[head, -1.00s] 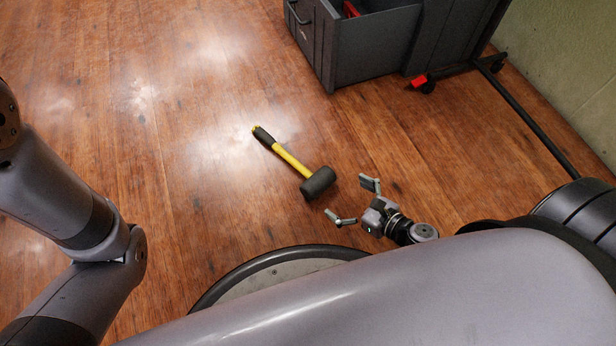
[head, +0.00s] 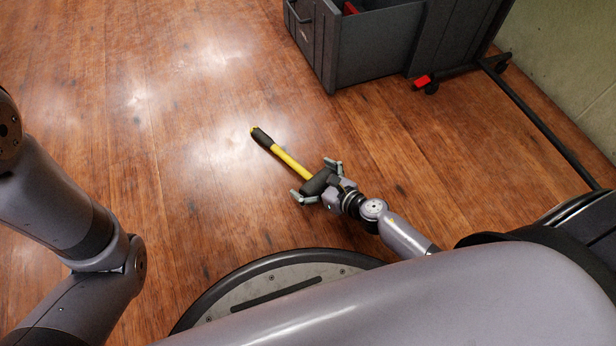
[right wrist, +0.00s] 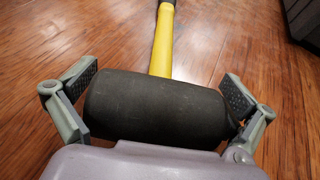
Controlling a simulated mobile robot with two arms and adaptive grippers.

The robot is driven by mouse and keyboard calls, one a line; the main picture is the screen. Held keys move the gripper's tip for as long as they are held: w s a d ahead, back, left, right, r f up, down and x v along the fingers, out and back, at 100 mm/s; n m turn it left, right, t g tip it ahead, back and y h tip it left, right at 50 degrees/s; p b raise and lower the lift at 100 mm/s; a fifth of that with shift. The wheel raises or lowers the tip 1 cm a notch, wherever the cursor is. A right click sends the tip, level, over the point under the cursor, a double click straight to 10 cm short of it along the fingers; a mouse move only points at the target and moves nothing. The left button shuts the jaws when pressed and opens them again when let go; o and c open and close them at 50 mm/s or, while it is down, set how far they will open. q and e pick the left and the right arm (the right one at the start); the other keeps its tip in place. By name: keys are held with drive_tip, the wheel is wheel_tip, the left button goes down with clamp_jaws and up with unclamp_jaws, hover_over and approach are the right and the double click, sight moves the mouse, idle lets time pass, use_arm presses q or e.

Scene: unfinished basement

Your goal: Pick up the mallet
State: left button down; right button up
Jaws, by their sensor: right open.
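The mallet (head: 290,162) lies on the wooden floor, with a yellow shaft, a black grip at its far end and a black head at its near end. In the right wrist view the mallet head (right wrist: 155,108) lies crosswise between the two fingers, with the yellow handle (right wrist: 162,45) running away from me. My right gripper (head: 318,182) is open, with one finger at each end of the head; the right finger is very close to it and I cannot tell if it touches. My left arm shows at the left of the head view, but its gripper is out of view.
A dark grey tool chest (head: 375,45) with an open drawer stands at the top right. A black bar (head: 535,120) on casters runs along the floor near the green wall (head: 570,60). The floor (head: 130,150) left of and beyond the mallet is clear.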

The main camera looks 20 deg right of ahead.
drive_tip(key=shift+c, duration=0.4)
drive_tip(key=c, duration=1.3)
